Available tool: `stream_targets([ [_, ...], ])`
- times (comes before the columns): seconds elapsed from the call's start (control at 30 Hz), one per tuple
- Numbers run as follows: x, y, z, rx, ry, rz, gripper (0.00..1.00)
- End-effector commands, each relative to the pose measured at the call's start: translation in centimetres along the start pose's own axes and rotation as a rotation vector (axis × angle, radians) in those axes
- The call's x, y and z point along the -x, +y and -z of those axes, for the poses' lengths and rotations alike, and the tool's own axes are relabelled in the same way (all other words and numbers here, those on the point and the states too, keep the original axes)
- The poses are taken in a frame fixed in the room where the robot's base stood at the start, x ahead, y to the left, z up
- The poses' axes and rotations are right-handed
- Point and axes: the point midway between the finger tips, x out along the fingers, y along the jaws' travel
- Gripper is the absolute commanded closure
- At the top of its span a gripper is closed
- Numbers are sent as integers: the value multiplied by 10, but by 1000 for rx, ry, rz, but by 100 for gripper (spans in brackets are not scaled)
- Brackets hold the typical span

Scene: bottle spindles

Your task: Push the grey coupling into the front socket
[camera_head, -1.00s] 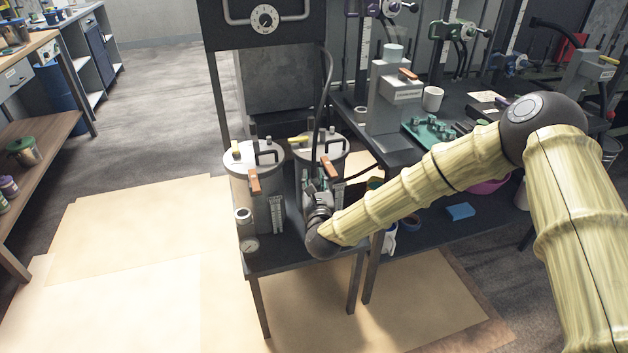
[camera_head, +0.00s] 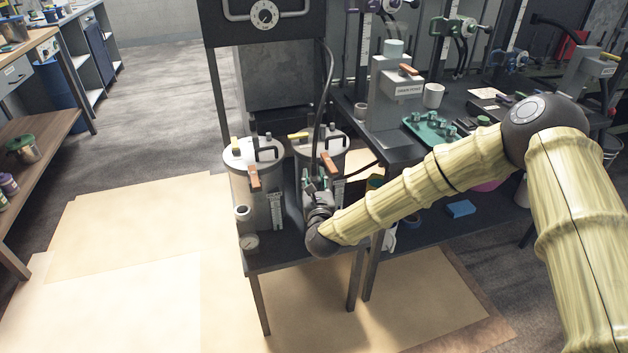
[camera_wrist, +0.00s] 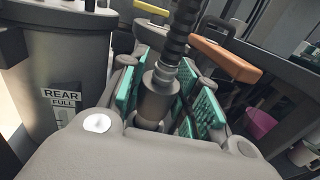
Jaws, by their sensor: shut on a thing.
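In the wrist view my gripper (camera_wrist: 165,98) has its two green-padded fingers on either side of the grey coupling (camera_wrist: 158,95) and is shut on it. The coupling hangs on the end of a ribbed black hose (camera_wrist: 183,35). In the head view my gripper (camera_head: 318,188) is low in front of the right-hand canister (camera_head: 328,150), and the hose (camera_head: 323,105) runs down to it from the upper panel. The coupling is too small to make out there. I cannot pick out the front socket, or tell whether the coupling touches it.
The left-hand canister (camera_head: 245,185) stands close beside my gripper; a canister in the wrist view is labelled REAR FULL (camera_wrist: 62,97). An orange handle (camera_wrist: 225,58) is close to the fingers. Open floor lies left.

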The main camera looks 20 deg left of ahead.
Motion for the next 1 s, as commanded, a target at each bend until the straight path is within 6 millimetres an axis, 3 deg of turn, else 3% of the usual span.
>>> stream_targets([
  [0.03,3,0,12,0,17,-1,100],
  [0.83,3,0,16,1,16,-1,100],
  [0.87,3,0,16,1,16,-1,67],
  [1.0,2,0,13,0,11,-1,44],
])
